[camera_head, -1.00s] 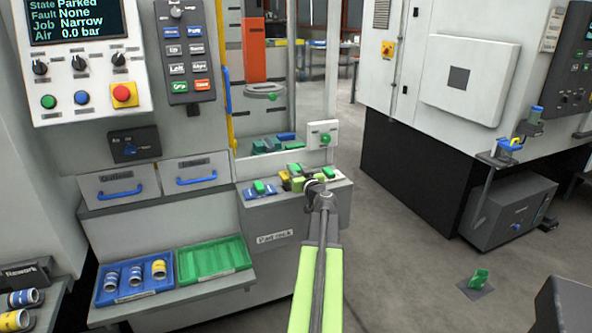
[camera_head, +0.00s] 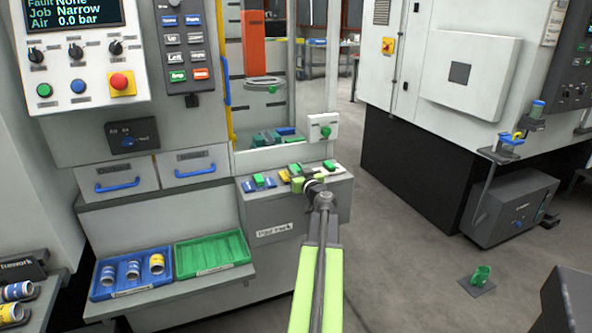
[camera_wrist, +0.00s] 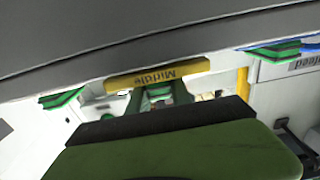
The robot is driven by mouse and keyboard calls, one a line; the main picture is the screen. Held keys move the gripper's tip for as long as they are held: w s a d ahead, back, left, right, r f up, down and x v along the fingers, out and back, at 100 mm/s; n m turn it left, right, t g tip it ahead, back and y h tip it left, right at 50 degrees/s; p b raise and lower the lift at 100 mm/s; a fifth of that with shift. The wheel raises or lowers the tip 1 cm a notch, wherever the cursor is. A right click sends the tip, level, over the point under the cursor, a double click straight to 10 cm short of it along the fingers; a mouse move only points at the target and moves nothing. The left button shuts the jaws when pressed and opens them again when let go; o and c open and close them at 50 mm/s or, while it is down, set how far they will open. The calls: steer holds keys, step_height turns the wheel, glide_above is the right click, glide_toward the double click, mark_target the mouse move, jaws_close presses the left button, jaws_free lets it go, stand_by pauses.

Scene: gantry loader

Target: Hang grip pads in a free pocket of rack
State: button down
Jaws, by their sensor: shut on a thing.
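The rack (camera_head: 300,217) is a grey box with a white label on its front, below the window opening. Coloured pocket strips and green pads (camera_head: 258,180) are on its top. My gripper (camera_head: 311,186) is over the rack's top, right of its middle. In the wrist view, my gripper is shut on the grip pads (camera_wrist: 175,155), a wide green piece with a dark edge. Behind them is a yellow strip labelled Middle (camera_wrist: 158,75), upside down, with a green part partly hidden below it. Green pads hang left (camera_wrist: 62,98) and right (camera_wrist: 287,50). I cannot tell whether the held pads touch the rack.
Left of the rack is a shelf with a blue tray (camera_head: 145,285) of several cans and an empty green tray (camera_head: 212,252). A control panel (camera_head: 75,65) stands above. A green cup-like thing (camera_head: 481,273) is on the floor at right. The floor between is clear.

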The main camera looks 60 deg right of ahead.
steer(key=shift+f+b, duration=0.35)
steer(key=shift+f, duration=0.25)
steer(key=c, duration=1.1)
jaws_free()
steer(key=shift+a, duration=0.15)
